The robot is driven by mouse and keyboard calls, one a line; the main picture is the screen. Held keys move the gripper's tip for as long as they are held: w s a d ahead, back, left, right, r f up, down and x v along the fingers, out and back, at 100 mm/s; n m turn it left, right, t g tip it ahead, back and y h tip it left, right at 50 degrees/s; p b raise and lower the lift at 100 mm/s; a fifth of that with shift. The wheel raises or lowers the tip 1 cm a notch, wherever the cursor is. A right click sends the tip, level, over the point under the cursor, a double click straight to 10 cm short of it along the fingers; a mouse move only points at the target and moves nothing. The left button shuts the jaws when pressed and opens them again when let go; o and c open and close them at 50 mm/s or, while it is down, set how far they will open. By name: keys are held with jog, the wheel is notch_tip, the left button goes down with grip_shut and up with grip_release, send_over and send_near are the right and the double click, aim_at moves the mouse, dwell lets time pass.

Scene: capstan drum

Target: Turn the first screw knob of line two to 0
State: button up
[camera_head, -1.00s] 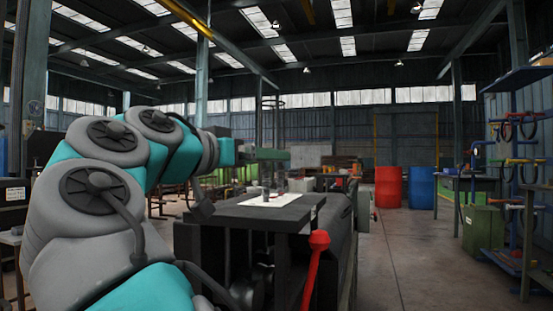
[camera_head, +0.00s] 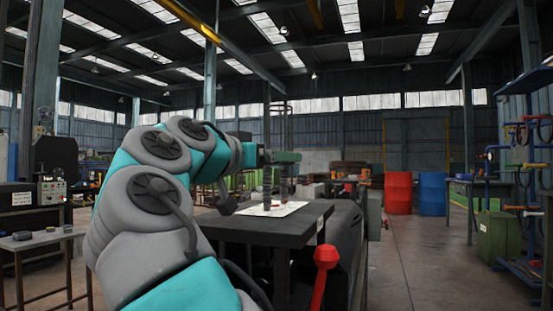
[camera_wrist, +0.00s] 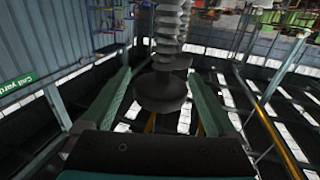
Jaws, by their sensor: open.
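My gripper (camera_head: 288,157) shows in the head view as green fingers above the dark bench (camera_head: 265,228). The wrist view appears upside down, with roof skylights along its bottom. There my gripper (camera_wrist: 158,73) is open, one green finger on each side of a grey ribbed column (camera_wrist: 167,55) with a wide dark disc at its end. I cannot tell whether a finger touches it. In the head view dark upright columns (camera_head: 267,186) stand on a white sheet (camera_head: 265,209) on the bench, partly beneath the gripper. I cannot make out which is the first knob of line two, or any number.
A red ball-ended lever (camera_head: 326,257) rises at the bench's near right. Red (camera_head: 398,193) and blue (camera_head: 432,194) drums stand farther back. The floor right of the bench is clear.

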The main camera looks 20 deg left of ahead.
jog(key=shift+w+d, duration=0.2)
jog(key=shift+w, duration=0.4)
jog(key=c, duration=1.4)
jog(key=shift+o, duration=0.2)
jog(key=shift+f+n+y+b, duration=0.2)
jog(key=shift+n+y+b, duration=0.1)
jog(key=shift+b, duration=0.15)
